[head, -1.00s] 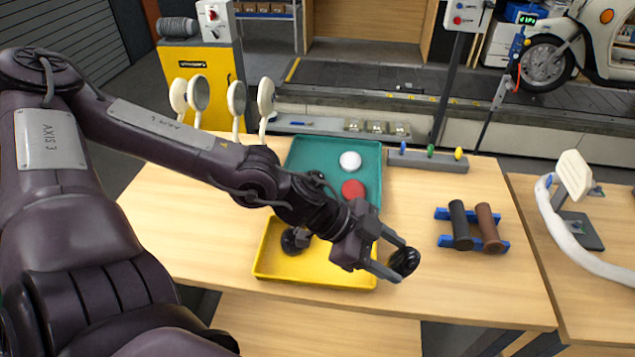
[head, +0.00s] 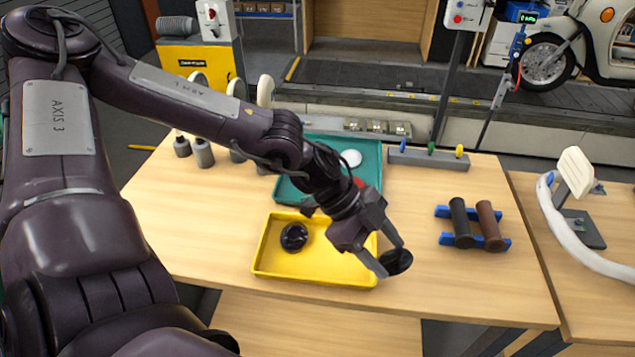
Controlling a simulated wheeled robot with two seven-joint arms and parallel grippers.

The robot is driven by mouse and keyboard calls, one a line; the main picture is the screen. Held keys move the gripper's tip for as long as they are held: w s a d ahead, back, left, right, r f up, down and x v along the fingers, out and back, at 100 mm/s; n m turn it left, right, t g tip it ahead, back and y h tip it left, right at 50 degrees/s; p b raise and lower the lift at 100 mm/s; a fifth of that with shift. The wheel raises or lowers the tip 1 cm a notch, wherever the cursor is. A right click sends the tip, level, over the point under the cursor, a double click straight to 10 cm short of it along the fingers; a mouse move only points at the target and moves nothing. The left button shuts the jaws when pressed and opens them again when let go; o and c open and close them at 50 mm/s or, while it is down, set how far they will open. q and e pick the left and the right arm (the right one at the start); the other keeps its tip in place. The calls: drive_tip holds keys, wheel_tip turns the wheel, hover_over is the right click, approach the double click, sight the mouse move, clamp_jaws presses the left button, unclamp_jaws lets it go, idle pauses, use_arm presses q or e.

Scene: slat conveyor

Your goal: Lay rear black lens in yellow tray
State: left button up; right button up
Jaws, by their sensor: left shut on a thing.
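My left gripper (head: 391,258) is shut on a black lens (head: 399,263), a dark round disc held between its fingertips. It holds the lens just right of the yellow tray's right edge, apart from the tray as far as I can see. The yellow tray (head: 275,277) lies at the front middle of the table. Another black lens (head: 294,237) lies in its left part. My wrist hides the tray's back right corner. My right gripper is not in view.
A teal tray (head: 372,158) behind holds a white disc (head: 350,159) and a red disc (head: 359,182), partly hidden by my arm. A blue rack with black and brown grips (head: 487,228) stands right. Mirrors stand at the back left. The yellow tray's middle is bare.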

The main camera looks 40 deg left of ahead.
use_arm(q)
drive_tip(key=a+m+g, duration=0.1)
drive_tip(key=a+m+g+y+b, duration=0.1)
drive_tip(key=shift+w+m+y, duration=0.2)
drive_tip(key=shift+m+y, duration=0.1)
drive_tip(key=a+r+m+g+y, duration=0.1)
drive_tip(key=a+m+y, duration=0.1)
drive_tip(key=a, duration=0.1)
wheel_tip(320, 180, up, 13)
drive_tip(key=y+b, duration=0.3)
drive_tip(key=y, duration=0.2)
hover_over(344, 256)
drive_tip(key=shift+m+t, duration=0.3)
wheel_tip(344, 256, down, 16)
drive_tip(key=shift+a+f+p, duration=0.1)
drive_tip(key=shift+p, duration=0.25)
drive_tip(key=shift+s+f, duration=0.15)
drive_tip(key=shift+f, duration=1.55)
drive_tip(key=shift+c, duration=0.3)
drive_tip(key=o, duration=1)
drive_tip(key=shift+r, duration=0.15)
